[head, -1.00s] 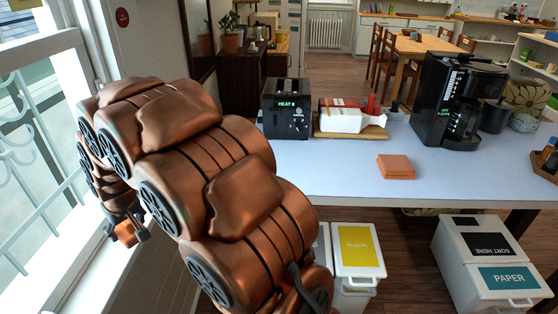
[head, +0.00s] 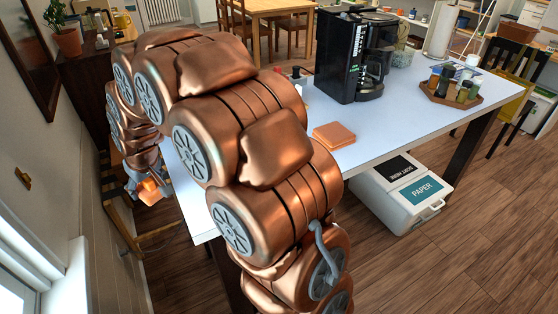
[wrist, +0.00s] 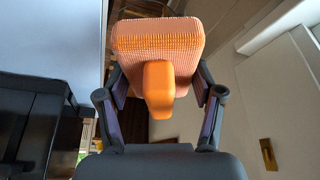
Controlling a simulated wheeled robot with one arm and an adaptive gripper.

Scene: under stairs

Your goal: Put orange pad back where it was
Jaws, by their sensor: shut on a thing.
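My gripper (wrist: 159,82) is shut on an orange pad (wrist: 157,36), with one dark finger on each side in the wrist view. The held pad has a ribbed face, and a smooth orange block (wrist: 158,92) sticks out towards the camera between the fingers. In the head view my gripper (head: 148,186) hangs low at the left, beside the table's left end, with a bit of orange showing.
A black coffee maker (head: 350,58) and a wooden tray (head: 447,97) of small jars stand on the table. A white bin (head: 400,192) marked PAPER is below it. A wall with a window is close at the left. Wooden floor (head: 470,240) is open at the front right.

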